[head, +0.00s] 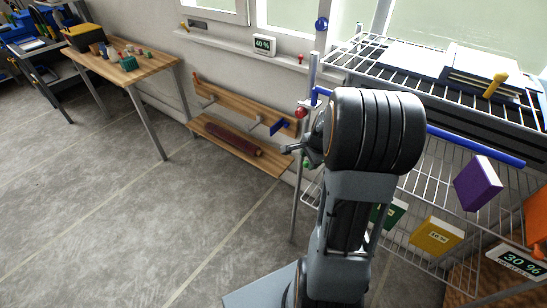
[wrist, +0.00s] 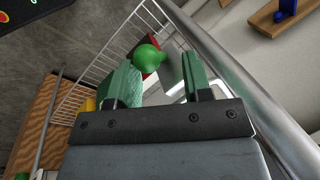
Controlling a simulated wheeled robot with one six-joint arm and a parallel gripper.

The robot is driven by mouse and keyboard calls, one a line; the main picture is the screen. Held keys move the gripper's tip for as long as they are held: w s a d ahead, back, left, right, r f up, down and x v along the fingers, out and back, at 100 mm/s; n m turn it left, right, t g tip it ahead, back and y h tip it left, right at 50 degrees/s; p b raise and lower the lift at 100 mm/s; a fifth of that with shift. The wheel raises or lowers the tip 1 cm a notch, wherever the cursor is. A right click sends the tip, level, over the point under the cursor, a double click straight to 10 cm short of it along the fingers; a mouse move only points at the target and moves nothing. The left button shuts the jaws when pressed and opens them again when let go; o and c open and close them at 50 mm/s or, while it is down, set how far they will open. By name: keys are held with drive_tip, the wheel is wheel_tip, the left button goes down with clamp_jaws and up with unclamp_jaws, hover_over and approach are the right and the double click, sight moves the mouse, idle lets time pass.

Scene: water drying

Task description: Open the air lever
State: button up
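No part is labelled as the air lever, and I cannot tell which one it is. In the wrist view a round green knob (wrist: 150,56) shows beyond the fingertips, close to the left finger, with a dark red part behind it. My gripper (wrist: 160,80) is open, its two green-padded fingers apart; I cannot tell whether one touches the knob. In the head view my gripper (head: 288,149) is beside the rack's left post. A red knob (head: 301,112) and a blue ball (head: 321,23) show near that post. My arm hides part of the area.
A wire rack (head: 470,195) with books and a blue bar (head: 475,146) stands at right. A low wooden bench (head: 240,147) holds a dark red roll (head: 233,140). A wooden table (head: 128,67) stands at left. The grey floor (head: 120,220) at left is clear.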

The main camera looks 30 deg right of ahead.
drive_tip(key=v, duration=0.6)
drive_tip(key=s+a+r+n+p, duration=0.3)
drive_tip(key=a+r+n, duration=0.3)
drive_tip(key=a+n, duration=0.2)
drive_tip(key=s+a+r+n+p, duration=0.4)
drive_tip(key=s+a+r+n, duration=0.2)
drive_tip(key=a+n, duration=0.3)
drive_tip(key=shift+s+a+r+n, duration=0.15)
drive_tip(key=shift+a+r+n, duration=0.15)
drive_tip(key=shift+a, duration=1.2)
